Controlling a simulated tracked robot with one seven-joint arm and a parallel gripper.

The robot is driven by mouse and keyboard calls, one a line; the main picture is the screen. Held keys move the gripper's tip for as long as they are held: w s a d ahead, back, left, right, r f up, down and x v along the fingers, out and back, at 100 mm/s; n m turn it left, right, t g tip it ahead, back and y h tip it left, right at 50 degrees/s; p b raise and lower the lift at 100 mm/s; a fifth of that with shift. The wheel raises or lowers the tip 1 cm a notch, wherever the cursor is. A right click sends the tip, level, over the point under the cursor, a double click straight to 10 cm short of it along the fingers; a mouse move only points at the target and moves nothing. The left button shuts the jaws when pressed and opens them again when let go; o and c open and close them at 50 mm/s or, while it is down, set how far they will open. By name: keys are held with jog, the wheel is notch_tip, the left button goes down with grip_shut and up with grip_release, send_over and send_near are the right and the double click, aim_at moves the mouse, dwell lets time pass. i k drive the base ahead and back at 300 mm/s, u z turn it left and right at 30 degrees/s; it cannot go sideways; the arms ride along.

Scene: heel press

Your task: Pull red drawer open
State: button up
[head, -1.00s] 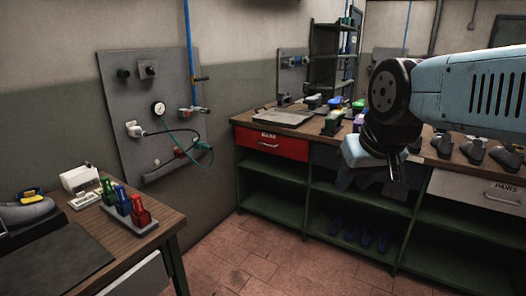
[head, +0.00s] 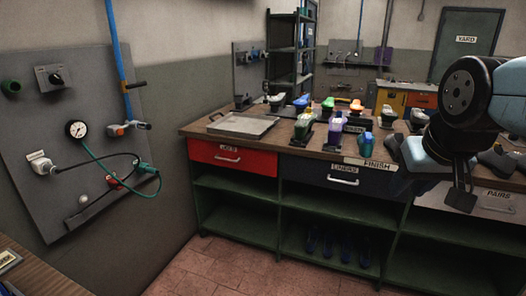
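The red drawer (head: 232,158) is at the left end of the workbench in the head view. It looks shut, with its front flush with the bench. It has a pale horizontal handle (head: 227,159) and a small label above it. My gripper (head: 462,196) hangs below my arm at the right, in front of the bench and well to the right of the red drawer, not touching it. Its fingers are dark and small here, so I cannot tell whether they are open or shut.
A dark drawer (head: 330,176) and a grey drawer (head: 470,198) are to the right of the red one. Open green shelves (head: 237,211) lie below. The bench top (head: 200,131) holds a flat tray and several shoe forms. A wall panel (head: 60,110) stands left. The floor in front is clear.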

aim_at(261, 162)
jog(key=z, duration=0.05)
jog(key=i, duration=1.75)
jog(key=u, duration=0.6)
jog(key=k, duration=0.9)
jog(key=u, duration=0.2)
jog(key=i, duration=0.85)
jog(key=z, duration=0.1)
